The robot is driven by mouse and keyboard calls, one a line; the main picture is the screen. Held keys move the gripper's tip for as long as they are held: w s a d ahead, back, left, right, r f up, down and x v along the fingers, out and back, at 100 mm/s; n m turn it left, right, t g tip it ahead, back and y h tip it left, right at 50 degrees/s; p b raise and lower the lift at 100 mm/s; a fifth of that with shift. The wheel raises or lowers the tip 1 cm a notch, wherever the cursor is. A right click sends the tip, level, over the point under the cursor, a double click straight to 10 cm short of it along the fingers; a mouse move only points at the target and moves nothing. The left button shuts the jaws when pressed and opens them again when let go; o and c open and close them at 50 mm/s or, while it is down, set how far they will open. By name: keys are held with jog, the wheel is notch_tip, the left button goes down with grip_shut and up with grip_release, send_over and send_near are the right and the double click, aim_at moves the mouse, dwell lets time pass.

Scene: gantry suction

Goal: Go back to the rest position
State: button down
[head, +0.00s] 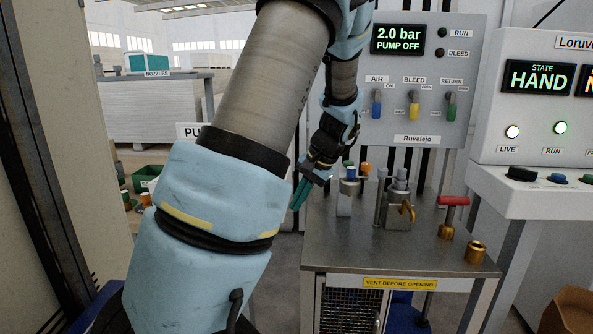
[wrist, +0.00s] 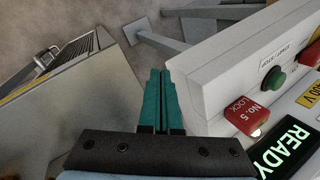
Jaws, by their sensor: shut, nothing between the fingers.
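My gripper (head: 301,192) shows in the head view at the left edge of the metal bench, its teal fingers pointing down. It also shows in the wrist view (wrist: 161,74), where the two teal fingers lie together with nothing between them. My blue and grey arm fills much of the left and middle of the head view and hides part of the bench and what is behind it. In the wrist view a pale control box with a red lock tag marked No. 5 (wrist: 243,115) and a green button (wrist: 274,78) lies to the right of the fingers.
The metal bench (head: 345,245) carries several fittings, a red-handled valve (head: 452,201) and a brass ring (head: 476,252). Behind it stands a panel (head: 470,85) reading 2.0 bar, PUMP OFF. A console (head: 540,150) showing HAND stands at the right. A green bin (head: 147,174) is at the left.

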jog(key=s+a+f+n+h+b, duration=0.1)
jog(key=s+a+f+n+h, duration=0.1)
jog(key=s, duration=0.6)
jog(key=s+a+f+n+h+b, duration=0.1)
jog(key=s+a+f+n+h, duration=0.1)
jog(key=s+a, duration=0.3)
jog(key=s+n, duration=0.1)
jog(key=s, duration=0.2)
jog(key=shift+f+h, duration=0.2)
jog(key=shift+h, duration=0.2)
jog(key=shift+w, duration=0.1)
